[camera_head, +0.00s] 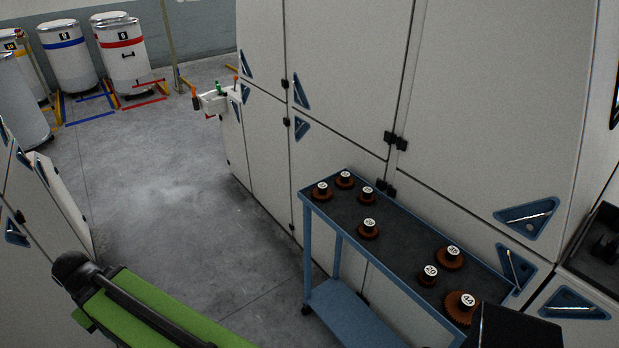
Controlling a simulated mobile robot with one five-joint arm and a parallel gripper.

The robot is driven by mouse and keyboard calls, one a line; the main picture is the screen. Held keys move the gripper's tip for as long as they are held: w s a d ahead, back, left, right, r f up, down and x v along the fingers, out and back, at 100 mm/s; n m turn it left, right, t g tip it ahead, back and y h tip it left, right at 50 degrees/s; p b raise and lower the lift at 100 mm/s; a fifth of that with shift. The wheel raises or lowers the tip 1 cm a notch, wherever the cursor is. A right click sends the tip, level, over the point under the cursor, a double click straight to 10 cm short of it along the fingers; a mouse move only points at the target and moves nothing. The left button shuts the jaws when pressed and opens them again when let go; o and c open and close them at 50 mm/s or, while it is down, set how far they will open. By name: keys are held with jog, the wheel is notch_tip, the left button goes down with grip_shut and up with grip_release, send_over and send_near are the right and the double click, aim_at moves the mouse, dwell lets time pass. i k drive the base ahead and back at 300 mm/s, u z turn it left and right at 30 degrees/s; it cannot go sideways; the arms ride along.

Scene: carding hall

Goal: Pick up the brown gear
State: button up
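Several brown gears with white numbered tops stand on the dark top of a blue cart (337,218) at the lower right. At the cart's far end are three gears: one at the left corner (321,196), one behind it (345,184) and one to the right (366,196). A single gear (368,234) sits nearer the middle. Toward the near end are a gear (450,262), a small one (428,281) and a large toothed one (460,314), partly hidden by a black block. The task's words fit all of them. My gripper is not visible.
The black block (512,328) covers the cart's near end; I cannot tell what it belongs to. Large pale machine cabinets (350,80) stand right behind the cart. Grey floor (170,200) is open to the left. White drums (122,60) stand at the far left.

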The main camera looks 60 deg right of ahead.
aim_at(346, 182)
jog(key=i, duration=0.7)
jog(key=z, duration=0.25)
jog(key=k, duration=0.15)
jog(key=z, duration=2.5)
jog(key=i, duration=0.6)
jog(key=z, duration=0.25)
jog(key=k, duration=0.6)
jog(key=u, duration=0.1)
